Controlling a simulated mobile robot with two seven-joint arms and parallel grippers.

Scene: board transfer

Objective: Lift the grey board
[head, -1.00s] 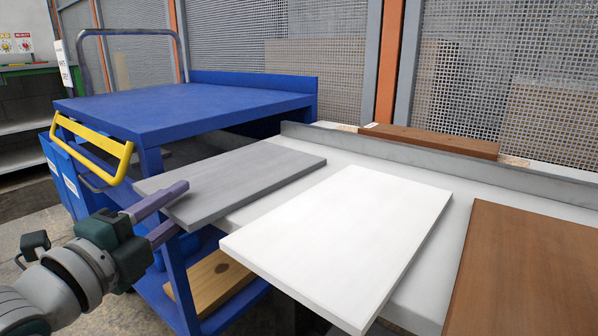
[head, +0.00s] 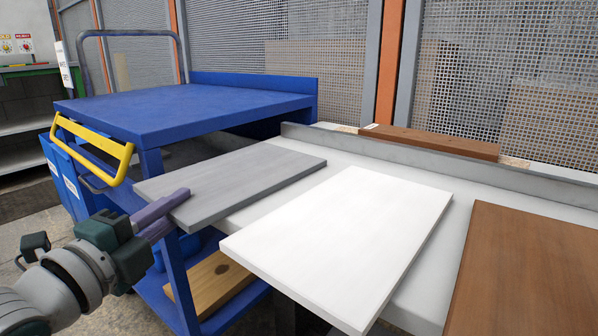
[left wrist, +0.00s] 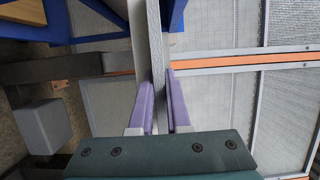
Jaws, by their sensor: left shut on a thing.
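The grey board (head: 235,182) lies flat on the white table (head: 432,262), its near left end sticking out past the table's edge. My left gripper (head: 163,212) is shut on the board's near left corner, one finger above and one below it. In the left wrist view the board (left wrist: 155,45) shows edge-on between the two purple fingers (left wrist: 160,105). The board appears to rest on the table; I see no clear gap under it. My right gripper is not in view.
A white board (head: 345,240) lies right of the grey one, and a brown board (head: 530,270) further right. A blue cart (head: 185,108) with a yellow handle (head: 92,148) stands at the left; its top is clear. A raised ledge (head: 450,170) runs along the table's back.

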